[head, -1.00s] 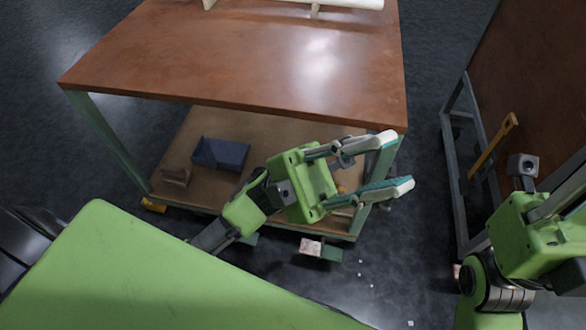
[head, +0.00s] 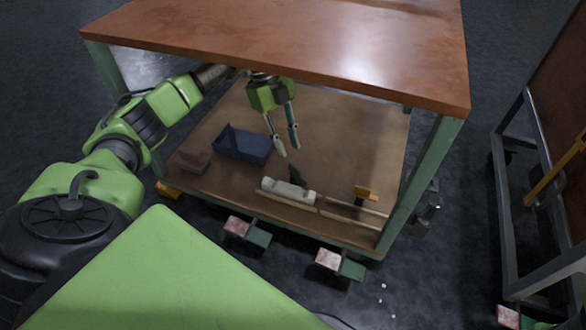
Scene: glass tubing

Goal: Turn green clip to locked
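A small dark green clip (head: 297,175) stands up behind a whitish block (head: 288,190) on the lower shelf (head: 340,140) of the table. My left gripper (head: 287,151) hangs over that shelf, fingers pointing down, a short way above the clip and apart from it. Its two fingers stand apart with nothing between them. At this size I cannot tell how the clip is turned. My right gripper is not in view.
The brown tabletop (head: 290,40) overhangs the shelf, with a green leg (head: 421,183) at right. A blue bin (head: 242,144) and brown block (head: 194,161) lie left. The shelf's middle right is clear.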

